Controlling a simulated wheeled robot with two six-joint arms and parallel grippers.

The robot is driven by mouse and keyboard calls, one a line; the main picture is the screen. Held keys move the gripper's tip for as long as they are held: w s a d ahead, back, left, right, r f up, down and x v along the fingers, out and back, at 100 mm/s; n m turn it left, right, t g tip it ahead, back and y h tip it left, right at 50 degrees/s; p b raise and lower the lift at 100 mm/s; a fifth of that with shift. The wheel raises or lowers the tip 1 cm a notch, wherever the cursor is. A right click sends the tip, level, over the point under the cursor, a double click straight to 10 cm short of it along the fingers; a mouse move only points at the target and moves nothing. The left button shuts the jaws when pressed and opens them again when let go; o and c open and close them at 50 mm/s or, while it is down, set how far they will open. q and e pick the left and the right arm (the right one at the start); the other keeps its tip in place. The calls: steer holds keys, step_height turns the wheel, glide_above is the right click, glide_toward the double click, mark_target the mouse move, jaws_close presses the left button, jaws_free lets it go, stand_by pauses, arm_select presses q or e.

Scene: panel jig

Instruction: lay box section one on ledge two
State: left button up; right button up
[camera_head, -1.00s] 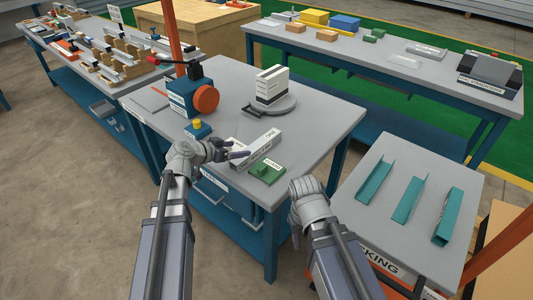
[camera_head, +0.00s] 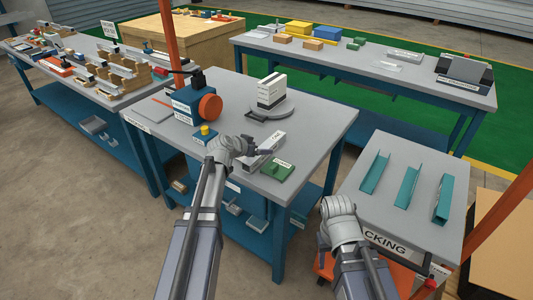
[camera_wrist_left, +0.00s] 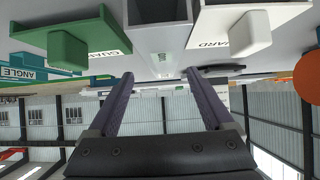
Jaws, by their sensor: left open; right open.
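A grey box section (camera_head: 265,148) lies on the near part of the middle table; its lettering is too small to read surely. In the left wrist view a grey hollow section (camera_wrist_left: 160,38) lies just ahead, between a green block (camera_wrist_left: 70,45) and a white block (camera_wrist_left: 247,32), both lettered GUARD. My left gripper (camera_head: 258,150) is open and empty at the section's near end; its two fingers (camera_wrist_left: 157,84) are apart. My right gripper (camera_head: 326,240) is open and empty beside the cart at the right. I cannot pick out ledge two.
The same table carries a blue and orange device (camera_head: 203,103), a yellow button box (camera_head: 205,133), the green block (camera_head: 277,170) and white panels on a round base (camera_head: 271,92). The cart (camera_head: 414,160) holds three teal sections. The table's right side is clear.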

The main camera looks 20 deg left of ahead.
mark_target(265, 146)
arm_select(q)
steer(key=shift+w+d+f, duration=0.1)
steer(key=shift+w+f, duration=0.25)
steer(key=shift+w, duration=0.05)
steer(key=shift+w+f+b, duration=0.3)
steer(key=shift+f+b, duration=0.05)
steer(key=shift+b, duration=0.15)
steer(key=b+x, duration=0.2)
steer(key=x, duration=0.2)
steer(key=shift+w+f, duration=0.1)
steer(key=shift+f, duration=0.1)
steer(key=shift+r, duration=0.1)
steer(key=shift+c, duration=0.3)
jaws_close()
